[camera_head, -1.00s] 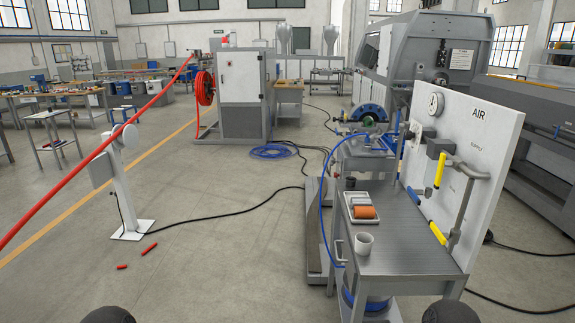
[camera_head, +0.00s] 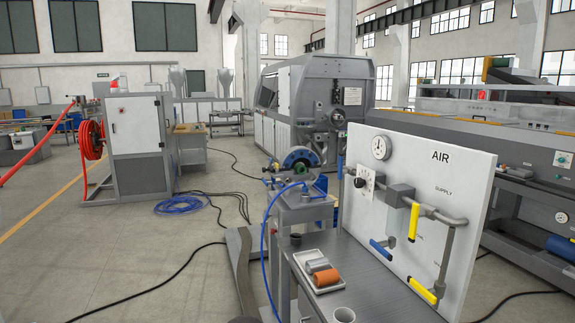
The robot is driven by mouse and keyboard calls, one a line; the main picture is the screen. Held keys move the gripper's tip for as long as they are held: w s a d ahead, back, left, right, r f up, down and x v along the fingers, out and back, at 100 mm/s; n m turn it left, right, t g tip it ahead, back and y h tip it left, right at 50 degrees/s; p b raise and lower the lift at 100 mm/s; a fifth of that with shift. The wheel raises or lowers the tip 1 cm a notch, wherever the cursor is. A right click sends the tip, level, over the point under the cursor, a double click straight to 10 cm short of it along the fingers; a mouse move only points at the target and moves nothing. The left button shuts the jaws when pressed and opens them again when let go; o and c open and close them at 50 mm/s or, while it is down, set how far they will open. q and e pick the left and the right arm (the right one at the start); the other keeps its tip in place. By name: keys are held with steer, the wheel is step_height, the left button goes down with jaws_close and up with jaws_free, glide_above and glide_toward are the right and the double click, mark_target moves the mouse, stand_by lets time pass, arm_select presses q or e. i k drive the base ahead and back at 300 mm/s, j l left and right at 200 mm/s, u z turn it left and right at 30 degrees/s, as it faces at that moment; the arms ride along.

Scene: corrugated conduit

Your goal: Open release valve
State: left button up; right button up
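A white upright panel (camera_head: 390,174) marked AIR stands on the grey metal cart at the right. It carries a round gauge (camera_head: 381,148), a dial block (camera_head: 362,182) and grey pipework. A yellow valve lever (camera_head: 414,221) hangs downward below the SUPPLY label. A second yellow lever (camera_head: 423,290) lies slanted low on the right pipe. A blue lever (camera_head: 382,250) lies slanted at lower centre. The smaller labels are too small to read, so I cannot tell which lever is the release valve. Neither of my grippers is in view.
A blue hose (camera_head: 268,245) runs down the cart's left side. Black cables cross the floor. Open floor (camera_head: 130,260) lies to the left.

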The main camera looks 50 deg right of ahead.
mark_target(340, 171)
steer(key=i+z, duration=0.35)
steer(key=i+j+z, duration=0.1)
steer(key=i+z, duration=0.2)
steer(key=i+j+z, duration=0.2)
steer(key=i+z, duration=0.15)
steer(key=i, duration=0.1)
